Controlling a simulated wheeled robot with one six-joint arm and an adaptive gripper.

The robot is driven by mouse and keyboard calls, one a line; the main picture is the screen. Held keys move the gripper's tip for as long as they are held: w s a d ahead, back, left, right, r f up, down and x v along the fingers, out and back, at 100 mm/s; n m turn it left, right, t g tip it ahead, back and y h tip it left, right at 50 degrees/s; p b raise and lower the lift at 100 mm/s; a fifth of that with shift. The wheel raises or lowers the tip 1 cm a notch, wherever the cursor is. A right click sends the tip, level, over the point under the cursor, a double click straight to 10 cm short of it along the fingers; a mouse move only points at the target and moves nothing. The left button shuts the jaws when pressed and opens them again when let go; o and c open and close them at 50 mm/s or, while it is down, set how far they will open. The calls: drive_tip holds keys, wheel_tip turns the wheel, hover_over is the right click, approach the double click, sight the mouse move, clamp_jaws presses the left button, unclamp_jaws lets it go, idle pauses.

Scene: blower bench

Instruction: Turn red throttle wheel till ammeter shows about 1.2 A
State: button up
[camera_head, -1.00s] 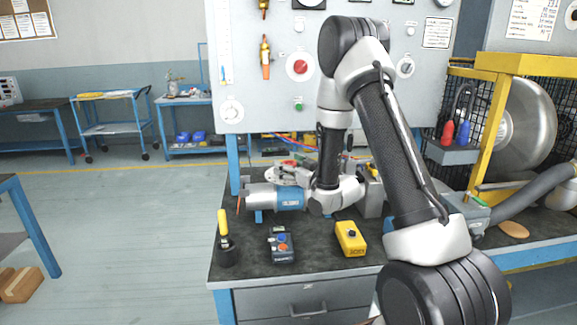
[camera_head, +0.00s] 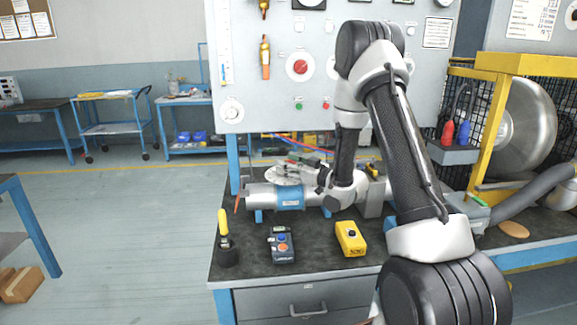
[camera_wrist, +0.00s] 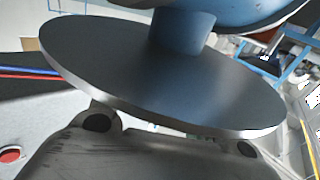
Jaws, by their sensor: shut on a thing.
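A broad grey disc (camera_wrist: 150,75) on a blue stem (camera_wrist: 181,31) fills the middle of the wrist view. In the head view, a pale round plate (camera_head: 284,175) stands above the blue pipe section (camera_head: 289,197). My gripper (camera_wrist: 170,138) is at the bottom of the wrist view, against the disc's near edge, and shut. In the head view it is beside the plate, partly hidden by my arm. The red rim of the throttle wheel and the exact grip are not clear. A dial (camera_head: 308,3) is cut off at the top; no ammeter reading is legible.
A yellow box (camera_head: 350,238), a grey control box (camera_head: 281,245) and a yellow-handled tool (camera_head: 224,240) stand on the bench front. The upright panel (camera_head: 270,100) rises behind. A yellow frame (camera_head: 487,130) stands at right. Open floor lies to the left.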

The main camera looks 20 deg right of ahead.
drive_tip(key=shift+n+g+y, duration=0.4)
drive_tip(key=shift+n+y, duration=0.1)
drive_tip(key=shift+y, duration=0.2)
drive_tip(key=o, duration=1.1)
drive_tip(key=shift+c, duration=0.2)
drive_tip(key=v, duration=1.2)
